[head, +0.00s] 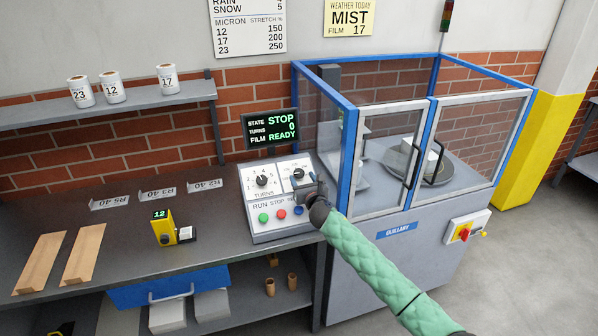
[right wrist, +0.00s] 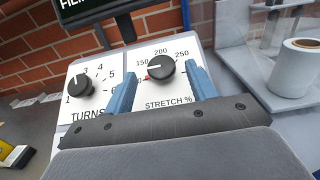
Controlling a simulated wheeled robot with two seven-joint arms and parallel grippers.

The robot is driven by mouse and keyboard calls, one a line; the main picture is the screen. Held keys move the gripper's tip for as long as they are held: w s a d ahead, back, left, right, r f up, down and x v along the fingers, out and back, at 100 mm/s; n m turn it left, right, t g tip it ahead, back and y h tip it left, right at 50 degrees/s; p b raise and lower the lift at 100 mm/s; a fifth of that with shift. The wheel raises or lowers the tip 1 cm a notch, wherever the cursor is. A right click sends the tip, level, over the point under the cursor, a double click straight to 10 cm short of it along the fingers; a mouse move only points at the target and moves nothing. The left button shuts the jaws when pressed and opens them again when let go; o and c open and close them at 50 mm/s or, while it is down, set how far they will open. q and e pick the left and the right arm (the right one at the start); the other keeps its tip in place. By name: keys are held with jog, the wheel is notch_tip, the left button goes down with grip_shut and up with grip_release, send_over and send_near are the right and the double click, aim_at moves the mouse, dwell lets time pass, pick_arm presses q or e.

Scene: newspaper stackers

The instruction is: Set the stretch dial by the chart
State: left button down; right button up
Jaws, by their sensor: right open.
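The stretch dial (right wrist: 160,68) is a black knob on a white plate marked 150, 200 and 250. A red mark shows at its lower left, just below the 150. In the head view the dial (head: 298,174) is on the sloped control panel. My right gripper (right wrist: 161,73) is open, with one blue finger on each side of the knob; contact is unclear. The gripper also shows in the head view (head: 314,190). The chart (head: 247,28) on the wall pairs micron 12 with 150, 17 with 200 and 23 with 250. My left gripper is out of view.
The turns dial (head: 262,180) sits left of the stretch dial, above green, red and blue buttons. A screen (head: 270,128) reads STOP, 0, READY. A weather sign (head: 349,17) reads MIST, film 17. A yellow gauge (head: 163,228) shows 12. The blue-framed enclosure (head: 350,150) stands close right.

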aim_at(300, 172)
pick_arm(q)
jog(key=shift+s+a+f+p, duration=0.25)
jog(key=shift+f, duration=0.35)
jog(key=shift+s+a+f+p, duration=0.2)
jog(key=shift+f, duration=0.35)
pick_arm(e)
jog(key=shift+x, duration=2.45)
jog(key=c, duration=0.9)
jog(key=shift+c, duration=0.2)
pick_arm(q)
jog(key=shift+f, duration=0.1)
